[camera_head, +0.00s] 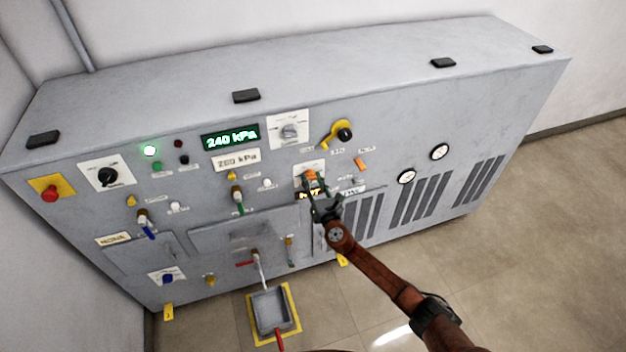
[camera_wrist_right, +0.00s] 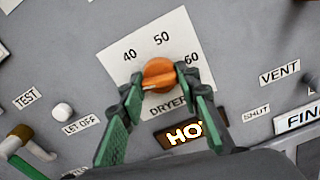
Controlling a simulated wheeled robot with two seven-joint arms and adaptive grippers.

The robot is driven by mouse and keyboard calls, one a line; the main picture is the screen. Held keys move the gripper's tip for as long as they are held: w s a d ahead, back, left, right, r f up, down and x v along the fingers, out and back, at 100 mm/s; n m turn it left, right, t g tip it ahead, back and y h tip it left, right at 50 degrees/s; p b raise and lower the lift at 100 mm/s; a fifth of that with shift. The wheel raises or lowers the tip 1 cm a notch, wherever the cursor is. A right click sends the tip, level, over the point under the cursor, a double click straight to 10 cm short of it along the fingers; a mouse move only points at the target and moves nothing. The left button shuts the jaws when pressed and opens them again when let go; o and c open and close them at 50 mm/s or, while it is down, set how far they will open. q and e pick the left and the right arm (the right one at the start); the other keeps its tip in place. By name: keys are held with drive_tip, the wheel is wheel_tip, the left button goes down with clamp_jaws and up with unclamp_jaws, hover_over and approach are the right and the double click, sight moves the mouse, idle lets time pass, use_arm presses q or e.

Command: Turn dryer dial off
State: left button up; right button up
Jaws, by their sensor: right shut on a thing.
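The dryer dial is an orange knob (camera_wrist_right: 158,73) on a white plate (camera_wrist_right: 150,45) marked 40, 50, 60 and DRYER in the right wrist view. In the head view the dial (camera_head: 310,175) is at the middle of the cabinet front, partly covered by my gripper. My right gripper (camera_head: 314,183) is shut on the dial, with its green-padded fingers (camera_wrist_right: 162,92) on either side of the knob. The fingers hide parts of the plate. Which way the dial points is hard to tell. A sign reading HO, its end covered by a finger, is lit (camera_wrist_right: 183,134) below. My left gripper is not in view.
The grey cabinet (camera_head: 390,120) carries other controls close by: a grey dial (camera_head: 290,131), a yellow lever (camera_head: 330,135) and a small orange switch (camera_head: 361,165). A green display (camera_head: 230,138) reads 240 kPa. A grey tray (camera_head: 271,310) stands on the floor in front.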

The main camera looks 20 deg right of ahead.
drive_tip(key=shift+n+p, duration=0.4)
drive_tip(key=shift+n, duration=0.7)
drive_tip(key=shift+f, duration=0.1)
drive_tip(key=o, duration=1.2)
drive_tip(key=shift+c, duration=0.2)
drive_tip(key=s, duration=1.2)
drive_tip(key=shift+d, duration=0.2)
